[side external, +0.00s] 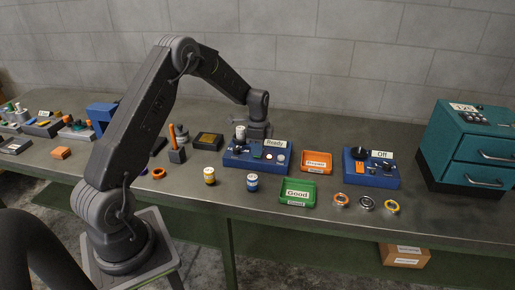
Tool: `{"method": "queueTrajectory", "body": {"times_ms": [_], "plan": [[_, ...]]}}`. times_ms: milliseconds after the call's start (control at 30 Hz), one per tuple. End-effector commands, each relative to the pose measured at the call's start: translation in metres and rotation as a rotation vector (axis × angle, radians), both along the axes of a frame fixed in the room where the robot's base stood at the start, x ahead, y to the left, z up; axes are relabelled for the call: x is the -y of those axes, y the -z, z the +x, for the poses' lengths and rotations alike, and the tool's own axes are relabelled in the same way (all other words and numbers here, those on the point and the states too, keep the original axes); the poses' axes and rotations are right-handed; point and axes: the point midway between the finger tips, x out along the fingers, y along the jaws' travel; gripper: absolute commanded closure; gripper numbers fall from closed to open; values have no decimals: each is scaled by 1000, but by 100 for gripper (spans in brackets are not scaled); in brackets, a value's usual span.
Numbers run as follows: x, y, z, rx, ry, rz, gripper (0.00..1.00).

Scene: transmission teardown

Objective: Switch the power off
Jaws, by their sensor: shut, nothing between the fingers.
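A blue control box (343,171) on the right of the bench carries a label reading "Off" (382,154), a black knob and an orange part that looks like a switch (360,167). A second blue box (236,161), left of it, carries a label reading "Ready" (275,143), a white cylinder on a dark post, and small buttons or lamps. Which of them is the power switch I cannot tell. My gripper (258,133) points down at the back of the "Ready" box, shut and empty. Its tips are partly hidden, and contact cannot be told.
An orange tray (330,163) and a green "Good" tray (311,193) lie between and before the boxes. Several rings (366,203) lie at the front right. Two small jars (252,182) stand front centre. A teal drawer cabinet (448,140) stands far right. The left side is crowded.

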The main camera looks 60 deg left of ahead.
Motion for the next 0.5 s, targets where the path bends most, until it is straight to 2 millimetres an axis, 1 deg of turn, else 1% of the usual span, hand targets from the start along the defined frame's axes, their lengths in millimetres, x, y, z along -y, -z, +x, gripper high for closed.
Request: {"method": "queueTrajectory", "body": {"times_ms": [33,167,500], "plan": [[2,4,-2,18,1,19,100],[4,9,-3,64,1,66,100],[1,10,-1,60,1,64,100]]}}
